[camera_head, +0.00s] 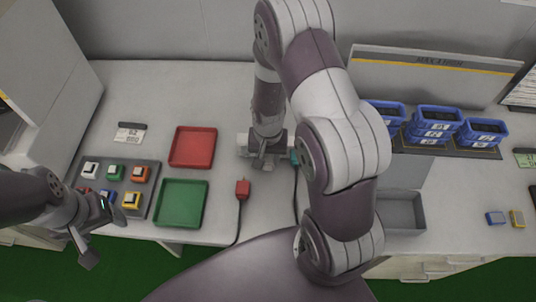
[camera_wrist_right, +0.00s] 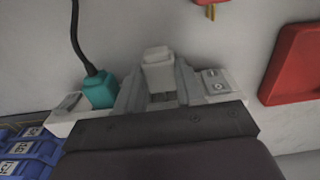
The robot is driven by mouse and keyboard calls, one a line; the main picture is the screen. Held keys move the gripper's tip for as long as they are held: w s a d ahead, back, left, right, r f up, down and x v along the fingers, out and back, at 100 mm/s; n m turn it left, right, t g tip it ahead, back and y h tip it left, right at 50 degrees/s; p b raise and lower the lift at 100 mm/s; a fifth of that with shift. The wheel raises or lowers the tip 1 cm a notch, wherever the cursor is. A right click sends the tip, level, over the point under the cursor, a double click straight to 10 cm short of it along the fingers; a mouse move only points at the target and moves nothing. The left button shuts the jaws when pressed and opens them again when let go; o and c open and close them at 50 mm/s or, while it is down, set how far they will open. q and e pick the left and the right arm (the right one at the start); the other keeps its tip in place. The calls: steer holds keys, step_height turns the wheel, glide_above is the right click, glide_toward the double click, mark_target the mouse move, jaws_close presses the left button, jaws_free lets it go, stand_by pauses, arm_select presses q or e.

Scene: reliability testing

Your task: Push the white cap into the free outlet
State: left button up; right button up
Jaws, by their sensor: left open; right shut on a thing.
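The white cap (camera_wrist_right: 158,68) is between the fingers of my right gripper (camera_wrist_right: 160,90), which is shut on it. In the head view my right gripper (camera_head: 262,160) is over the white outlet strip (camera_head: 243,143), which also shows in the wrist view (camera_wrist_right: 222,84). A teal plug (camera_wrist_right: 100,90) with a dark cord sits at one end of the strip. The gripper covers the strip's middle, so the free outlet is hidden, and I cannot tell whether the cap touches it. My left gripper (camera_head: 102,236) is open and empty at the table's front left.
A red plug (camera_head: 242,189) on a cord lies in front of the strip. A red tray (camera_head: 193,147) and green tray (camera_head: 181,203) are left of it. A panel of coloured buttons (camera_head: 149,177) is near my left gripper. Blue bins (camera_head: 434,122) stand right.

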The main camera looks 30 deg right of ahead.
steer(key=shift+w+d, duration=0.1)
steer(key=shift+w, duration=0.1)
steer(key=shift+w+d, duration=0.2)
steer(key=shift+w, duration=0.05)
stand_by(0.3)
steer(key=shift+p, duration=0.45)
stand_by(0.7)
steer(key=shift+w+d, duration=0.15)
steer(key=shift+w, duration=0.15)
